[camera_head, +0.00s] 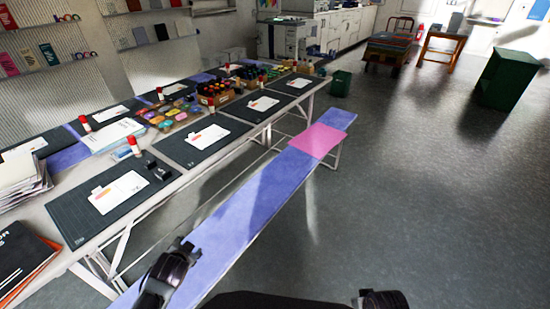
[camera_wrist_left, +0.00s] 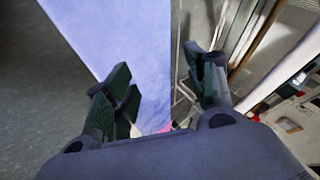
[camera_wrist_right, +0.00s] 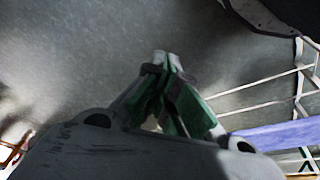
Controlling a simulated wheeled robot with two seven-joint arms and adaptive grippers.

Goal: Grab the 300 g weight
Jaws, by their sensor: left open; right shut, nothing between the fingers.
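No object in view can be clearly read as the 300 g weight. Small black objects (camera_head: 159,174) lie on the nearest dark cutting mat (camera_head: 75,215) on the long table; they are too small to identify. My left gripper (camera_wrist_left: 158,75) is open and empty in the left wrist view, with the purple-topped bench behind its fingers. In the head view, part of my left arm (camera_head: 168,272) shows at the bottom, over the near end of that bench. My right gripper (camera_wrist_right: 168,62) is shut and empty, with grey floor behind it in the right wrist view.
The long table carries several cutting mats with white cards, glue sticks (camera_head: 134,146), a paper stack (camera_head: 22,180) and a cardboard box of bottles (camera_head: 214,103). The purple bench (camera_head: 262,187) with a pink sheet (camera_head: 314,141) runs alongside. Floor at right is clear up to a green bin (camera_head: 508,80).

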